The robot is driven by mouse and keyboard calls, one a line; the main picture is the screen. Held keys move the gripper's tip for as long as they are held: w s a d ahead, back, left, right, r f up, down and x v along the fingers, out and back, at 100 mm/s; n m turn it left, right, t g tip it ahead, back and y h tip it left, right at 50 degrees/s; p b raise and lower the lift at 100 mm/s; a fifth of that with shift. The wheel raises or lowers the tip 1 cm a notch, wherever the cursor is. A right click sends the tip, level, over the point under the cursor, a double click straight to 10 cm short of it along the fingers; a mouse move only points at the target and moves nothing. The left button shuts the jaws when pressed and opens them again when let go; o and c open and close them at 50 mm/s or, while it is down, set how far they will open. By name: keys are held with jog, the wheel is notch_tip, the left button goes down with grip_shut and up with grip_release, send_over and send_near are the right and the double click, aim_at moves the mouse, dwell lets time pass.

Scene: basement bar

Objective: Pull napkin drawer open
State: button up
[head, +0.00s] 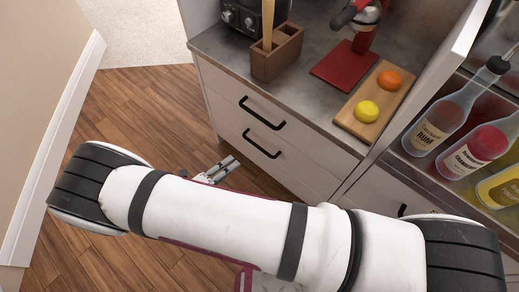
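A white cabinet (300,166) has two stacked drawers with black bar handles. The upper drawer handle (262,114) and the lower drawer handle (261,145) both show, and both drawers look shut. Nothing visible marks which one is the napkin drawer. My gripper (231,163) is low in front of the cabinet, left of the lower handle and apart from it in the picture. Its fingers point up and right toward the cabinet front. They are too small to tell whether they are open, and my arm hides part of the gripper.
The counter holds a wooden caddy (277,54), a red mat (344,66), and a board (366,111) with an orange and a lemon. Bottles (436,124) stand at right. Another black handle (402,210) shows partly behind my arm. Wood floor (150,105) is clear at left, beside a wall.

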aim_at(258, 146)
jog(key=shift+n, duration=0.4)
jog(key=b+x, duration=0.1)
jog(key=x, duration=0.3)
jog(key=f+b+x, duration=0.1)
jog(key=x, duration=0.4)
jog(key=b+x, duration=0.1)
jog(key=x, duration=0.3)
jog(key=shift+w+d+f+b, duration=0.1)
jog(key=shift+w+f+b, duration=0.15)
jog(key=shift+b, duration=0.1)
grip_shut()
